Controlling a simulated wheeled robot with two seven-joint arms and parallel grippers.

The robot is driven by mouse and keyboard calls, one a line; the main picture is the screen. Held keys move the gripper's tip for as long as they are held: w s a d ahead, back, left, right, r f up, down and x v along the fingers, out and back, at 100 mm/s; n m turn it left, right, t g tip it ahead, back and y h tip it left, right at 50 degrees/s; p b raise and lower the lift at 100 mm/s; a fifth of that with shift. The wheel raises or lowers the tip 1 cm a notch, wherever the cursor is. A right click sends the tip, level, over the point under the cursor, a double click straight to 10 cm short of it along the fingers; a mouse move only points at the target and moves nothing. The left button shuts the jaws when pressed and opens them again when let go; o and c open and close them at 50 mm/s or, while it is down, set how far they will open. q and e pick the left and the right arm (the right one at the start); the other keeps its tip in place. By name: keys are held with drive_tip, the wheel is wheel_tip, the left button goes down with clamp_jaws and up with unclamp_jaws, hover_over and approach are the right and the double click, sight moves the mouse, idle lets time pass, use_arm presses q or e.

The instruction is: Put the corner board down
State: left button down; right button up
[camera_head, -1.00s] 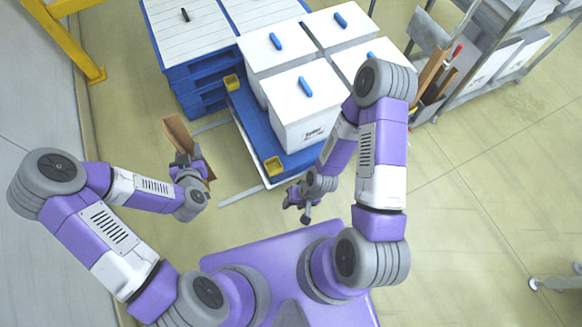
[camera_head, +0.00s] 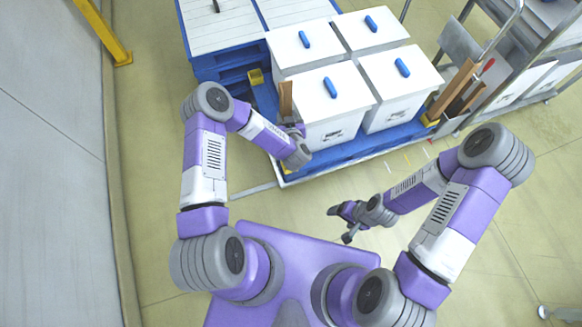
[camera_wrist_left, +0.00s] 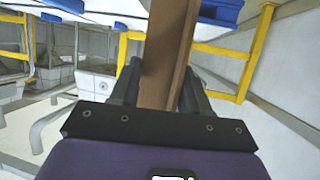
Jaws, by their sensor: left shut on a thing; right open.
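The brown corner board (camera_head: 286,100) stands roughly upright beside the left edge of the front-left white box (camera_head: 325,100) on the blue pallet (camera_head: 335,156). My left gripper (camera_head: 298,131) is shut on it; the arm partly hides its lower part. The left wrist view shows the board (camera_wrist_left: 166,50) between the two fingers (camera_wrist_left: 160,88). Whether it touches the box or the pallet cannot be told. My right gripper (camera_head: 346,218) is open and empty over the floor in front of the pallet.
Several white boxes with blue handles stand on the pallet. Yellow corner blocks (camera_head: 256,77) sit at its edges. Brown boards (camera_head: 454,88) stand at the right, near a grey rack (camera_head: 530,60). A yellow frame (camera_head: 105,35) is at the back left. The front floor is clear.

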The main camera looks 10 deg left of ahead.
use_arm(q)
wheel_tip(320, 180, down, 14)
drive_tip(key=n+y+b, duration=0.2)
drive_tip(key=b, duration=0.2)
drive_tip(key=shift+w+d+r+g, duration=0.2)
drive_tip(key=shift+d+r+g, duration=0.1)
drive_tip(key=shift+g, duration=0.1)
drive_tip(key=shift+f, duration=0.1)
drive_tip(key=shift+f, duration=0.1)
drive_tip(key=c, duration=0.5)
unclamp_jaws()
